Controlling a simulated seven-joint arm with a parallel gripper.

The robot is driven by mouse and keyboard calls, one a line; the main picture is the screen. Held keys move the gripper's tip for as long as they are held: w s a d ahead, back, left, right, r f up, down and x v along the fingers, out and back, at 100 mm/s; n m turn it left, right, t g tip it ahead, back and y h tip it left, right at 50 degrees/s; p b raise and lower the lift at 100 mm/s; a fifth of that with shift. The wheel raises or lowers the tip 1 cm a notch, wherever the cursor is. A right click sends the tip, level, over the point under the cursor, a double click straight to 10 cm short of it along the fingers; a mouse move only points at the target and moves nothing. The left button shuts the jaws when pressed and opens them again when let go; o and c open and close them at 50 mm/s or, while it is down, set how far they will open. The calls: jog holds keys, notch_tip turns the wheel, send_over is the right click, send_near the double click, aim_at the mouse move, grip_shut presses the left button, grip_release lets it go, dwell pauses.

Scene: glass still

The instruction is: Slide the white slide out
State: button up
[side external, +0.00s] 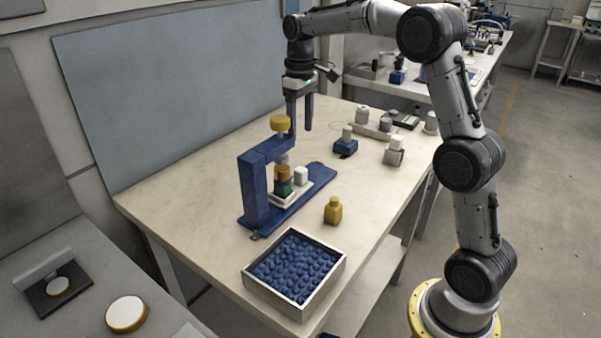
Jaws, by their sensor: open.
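The white slide (284,198) is a flat white plate lying on the blue base of a C-shaped blue stand (257,185). A white block (301,175) stands at its right end, seemingly part of it. A stack with an orange top and a green lower part (284,182) stands at the slide's left end, below the stand's arm. A yellow knob (280,123) tops that arm. My gripper (300,125) is open and empty, pointing down, well above the slide and close to the knob in the picture. I cannot tell its depth relative to the stand.
A yellow bottle (333,210) stands right of the stand. A tray of blue pieces (296,272) sits at the table's front corner. A blue block with a white top (346,143) and a grey-white block (395,151) stand further back. The table left of the stand is clear.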

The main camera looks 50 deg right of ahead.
aim_at(301, 169)
notch_tip(301, 169, down, 14)
jog(key=shift+r, duration=0.15)
dwell(0.3)
grip_shut()
dwell(0.4)
jog(key=shift+r, duration=0.1)
dwell(1.0)
